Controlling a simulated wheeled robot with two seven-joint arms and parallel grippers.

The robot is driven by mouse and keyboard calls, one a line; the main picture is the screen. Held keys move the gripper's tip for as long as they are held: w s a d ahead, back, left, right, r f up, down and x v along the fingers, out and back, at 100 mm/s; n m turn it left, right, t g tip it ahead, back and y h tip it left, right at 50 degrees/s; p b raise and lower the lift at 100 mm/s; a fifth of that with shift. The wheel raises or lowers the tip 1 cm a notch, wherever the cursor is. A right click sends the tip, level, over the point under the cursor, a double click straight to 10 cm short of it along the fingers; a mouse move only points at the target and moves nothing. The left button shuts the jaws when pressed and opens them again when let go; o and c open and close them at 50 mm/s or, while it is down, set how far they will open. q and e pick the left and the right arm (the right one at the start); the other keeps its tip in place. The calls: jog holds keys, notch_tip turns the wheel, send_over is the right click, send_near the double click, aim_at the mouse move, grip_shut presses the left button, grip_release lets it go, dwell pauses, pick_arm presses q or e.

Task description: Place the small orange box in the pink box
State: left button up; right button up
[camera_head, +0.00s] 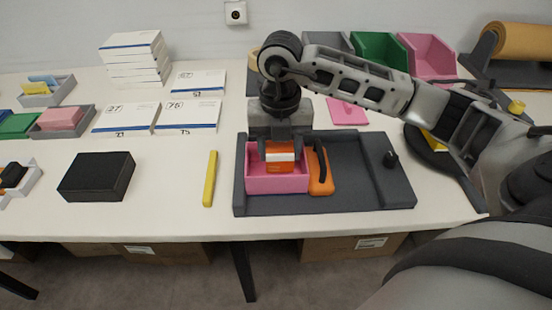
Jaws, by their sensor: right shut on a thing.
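The pink box (275,184) is an open-topped bin on the left part of a dark grey tray (350,202). My right gripper (280,153) points down over the pink box and is shut on the small orange box (280,167), which has a white band near its top. The small orange box is at or inside the pink box's opening; whether it touches the floor is hidden. My left gripper is not in view.
An orange tool with a black handle (320,177) lies right beside the pink box. A yellow bar (210,178) and a black box (97,176) lie to the left. White boxes (135,58) are stacked behind. Pink (426,57) and green (377,51) bins stand at the back right.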

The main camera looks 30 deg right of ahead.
aim_at(276, 160)
jog(key=shift+w+a+f, duration=0.1)
jog(key=shift+w+f, duration=0.1)
jog(key=shift+f, duration=0.05)
notch_tip(276, 160, down, 3)
jog(key=shift+w+f, duration=0.15)
jog(key=shift+a+f, duration=0.1)
jog(key=shift+f, duration=0.15)
jog(key=o, duration=0.9)
jog(key=shift+o, duration=0.2)
jog(key=shift+r+p, duration=0.3)
jog(key=shift+p, duration=0.05)
notch_tip(276, 160, up, 12)
jog(key=shift+f, duration=0.1)
